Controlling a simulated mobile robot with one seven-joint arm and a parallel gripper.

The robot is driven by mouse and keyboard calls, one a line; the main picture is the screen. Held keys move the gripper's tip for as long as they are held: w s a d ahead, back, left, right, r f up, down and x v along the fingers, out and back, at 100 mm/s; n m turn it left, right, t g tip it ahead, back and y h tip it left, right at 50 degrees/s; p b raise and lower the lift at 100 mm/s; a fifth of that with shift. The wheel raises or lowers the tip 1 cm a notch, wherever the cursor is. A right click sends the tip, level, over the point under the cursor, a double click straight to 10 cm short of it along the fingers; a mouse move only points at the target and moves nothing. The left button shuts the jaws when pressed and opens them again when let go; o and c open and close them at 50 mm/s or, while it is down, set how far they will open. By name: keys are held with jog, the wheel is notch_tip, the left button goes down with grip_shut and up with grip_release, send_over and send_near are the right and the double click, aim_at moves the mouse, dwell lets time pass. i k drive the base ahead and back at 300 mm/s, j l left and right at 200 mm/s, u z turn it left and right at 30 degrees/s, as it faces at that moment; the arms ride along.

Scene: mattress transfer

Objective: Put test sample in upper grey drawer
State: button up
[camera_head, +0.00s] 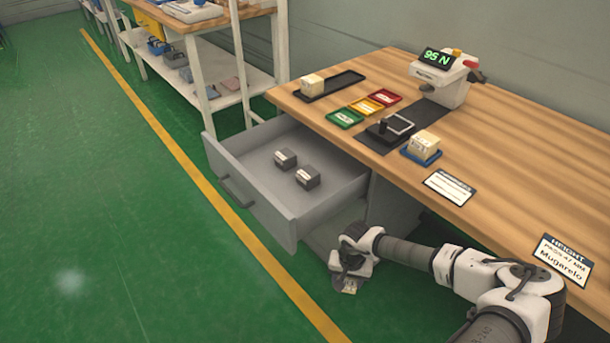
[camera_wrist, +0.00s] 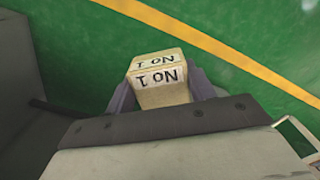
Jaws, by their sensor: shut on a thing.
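My gripper (camera_head: 347,266) is shut on a pale yellow foam block (camera_head: 350,286), the test sample, low beside the workbench and in front of the drawer unit. The wrist view shows the block (camera_wrist: 160,92) between the two fingers, with a black-lettered white label that looks upside down. The upper grey drawer (camera_head: 243,200) is pulled open, to the left of my gripper. It holds two dark grey blocks (camera_head: 308,177) (camera_head: 285,158) with white labels, and much of its floor is bare. The held block is outside this drawer, over the green floor.
The wooden workbench (camera_head: 480,165) carries a force tester (camera_head: 440,78), coloured trays, a pale block on a black tray (camera_head: 312,85) and another on a blue tray (camera_head: 421,146). A grey lower compartment or drawer (camera_head: 325,235) shows under the open drawer. Open floor lies left.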

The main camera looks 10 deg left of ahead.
aim_at(273, 179)
jog(key=k+z, duration=0.15)
jog(key=z, duration=0.2)
jog(key=k+z, duration=0.1)
jog(key=z, duration=0.3)
jog(key=j+z, duration=0.1)
jog(key=z, duration=3.15)
jog(key=k+j, duration=0.2)
jog(key=k, duration=0.25)
jog(key=k+j, duration=0.15)
jog(key=k, duration=0.25)
jog(key=k+j, duration=0.2)
jog(key=k, duration=0.25)
jog(key=k+z, duration=0.4)
jog(key=k, duration=0.95)
